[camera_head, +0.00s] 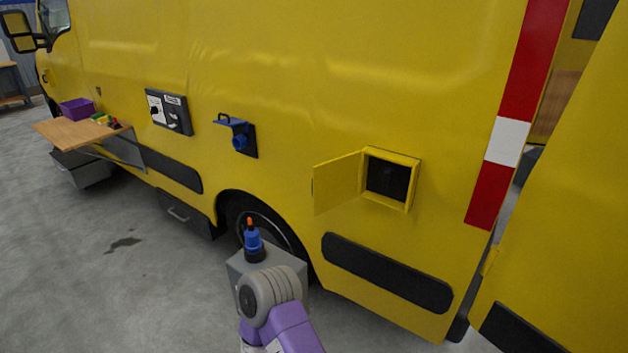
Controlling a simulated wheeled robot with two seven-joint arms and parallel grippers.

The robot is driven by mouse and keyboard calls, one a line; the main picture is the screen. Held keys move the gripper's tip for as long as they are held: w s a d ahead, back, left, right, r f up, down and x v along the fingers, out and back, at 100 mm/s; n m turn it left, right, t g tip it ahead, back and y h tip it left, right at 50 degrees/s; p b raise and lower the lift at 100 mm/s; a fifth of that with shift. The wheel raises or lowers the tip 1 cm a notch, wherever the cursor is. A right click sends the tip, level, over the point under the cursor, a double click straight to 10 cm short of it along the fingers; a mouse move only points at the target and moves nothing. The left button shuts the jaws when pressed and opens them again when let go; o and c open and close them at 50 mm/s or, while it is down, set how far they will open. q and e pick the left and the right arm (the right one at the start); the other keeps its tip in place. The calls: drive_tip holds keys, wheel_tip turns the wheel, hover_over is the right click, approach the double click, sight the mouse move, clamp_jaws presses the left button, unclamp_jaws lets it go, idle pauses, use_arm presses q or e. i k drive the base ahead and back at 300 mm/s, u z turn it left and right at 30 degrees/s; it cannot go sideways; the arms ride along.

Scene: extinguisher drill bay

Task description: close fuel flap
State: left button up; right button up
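The fuel flap (338,183) is a square yellow door on the side of a yellow van. It stands open, swung out to the left of its recess. The recess (388,178) has a yellow frame and a dark inside with a black part in it. Neither of my grippers shows in the head view. A purple and grey link of one of my arms rises from the bottom middle, below and left of the flap and apart from it in the picture.
A grey box (238,266) with a blue, orange-tipped object (253,240) on it stands by the rear wheel (262,222). A blue socket (240,140), a switch panel (168,111) and a wooden shelf (62,132) with a purple bin (77,109) lie further left. The floor at left is largely open.

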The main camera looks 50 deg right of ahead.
sight(335, 182)
drive_tip(key=i, duration=2.75)
drive_tip(key=z, duration=3.85)
drive_tip(key=k, duration=1.3)
drive_tip(key=u, duration=0.5)
drive_tip(key=i, duration=1.5)
drive_tip(key=z, duration=0.65)
